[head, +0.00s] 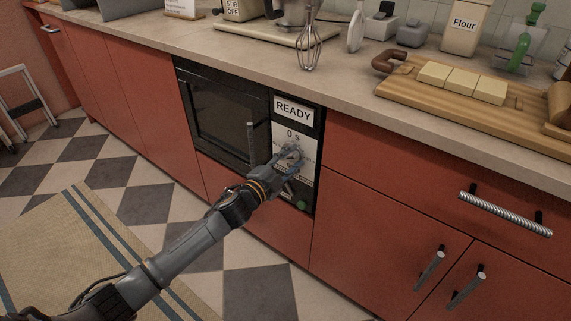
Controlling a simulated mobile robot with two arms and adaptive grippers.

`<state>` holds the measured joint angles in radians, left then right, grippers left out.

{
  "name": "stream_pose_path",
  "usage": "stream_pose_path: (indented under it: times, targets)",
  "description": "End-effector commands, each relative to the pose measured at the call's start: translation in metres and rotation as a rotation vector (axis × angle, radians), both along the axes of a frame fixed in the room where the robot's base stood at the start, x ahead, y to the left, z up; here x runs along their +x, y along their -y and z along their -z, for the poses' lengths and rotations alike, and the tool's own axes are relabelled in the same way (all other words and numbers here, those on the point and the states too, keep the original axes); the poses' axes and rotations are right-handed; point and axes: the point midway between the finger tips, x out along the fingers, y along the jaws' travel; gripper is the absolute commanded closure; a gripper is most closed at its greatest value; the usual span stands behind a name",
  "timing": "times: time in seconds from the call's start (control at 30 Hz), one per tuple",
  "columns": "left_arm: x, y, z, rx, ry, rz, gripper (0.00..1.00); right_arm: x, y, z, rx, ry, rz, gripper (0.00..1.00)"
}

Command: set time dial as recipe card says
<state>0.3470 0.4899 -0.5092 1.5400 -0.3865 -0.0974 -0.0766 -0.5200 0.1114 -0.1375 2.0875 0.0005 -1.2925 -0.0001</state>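The built-in black oven (222,112) has a control panel at its right with a "READY" sign (293,110). Below it a white label (293,134) reads "0 s". My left gripper (290,157) is at the panel just below the "0 s" text, over the spot where a dial seems to be. The fingers and my wrist hide most of that dial, so I cannot tell whether they are closed on it. A white card (181,7) on a stand is at the back of the counter, cut by the top edge; its text is too small to read. My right gripper is not in view.
A green button (302,205) is low on the panel. The oven door's upright handle (251,143) is left of my gripper. The counter (350,93) above holds a whisk (310,45), a mixer, a Flour canister (466,25) and a cutting board (440,101). The checkered floor is open at left.

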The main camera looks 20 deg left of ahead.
Motion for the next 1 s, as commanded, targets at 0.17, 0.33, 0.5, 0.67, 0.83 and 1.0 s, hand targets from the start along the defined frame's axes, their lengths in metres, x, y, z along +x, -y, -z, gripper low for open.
stream_pose_path:
  times: [0.17, 0.33, 0.5, 0.67, 0.83, 1.0]
  targets:
    - [-0.021, -0.008, 0.002, 0.001, -0.003, 0.001, 0.62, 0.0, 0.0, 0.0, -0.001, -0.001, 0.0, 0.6]
    - [-0.056, -0.02, 0.002, 0.001, -0.004, 0.001, 0.62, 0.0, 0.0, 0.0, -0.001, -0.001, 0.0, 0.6]
    - [-0.085, -0.03, 0.001, 0.001, -0.002, 0.002, 0.62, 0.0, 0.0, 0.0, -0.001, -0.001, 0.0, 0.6]
    - [-0.103, -0.037, 0.002, 0.0, -0.002, 0.0, 0.62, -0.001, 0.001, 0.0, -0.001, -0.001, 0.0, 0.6]
    - [-0.111, -0.04, 0.001, 0.0, -0.001, 0.001, 0.62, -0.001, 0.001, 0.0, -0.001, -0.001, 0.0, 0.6]
    - [-0.111, -0.04, 0.0, 0.001, 0.0, 0.001, 0.62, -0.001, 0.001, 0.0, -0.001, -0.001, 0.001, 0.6]
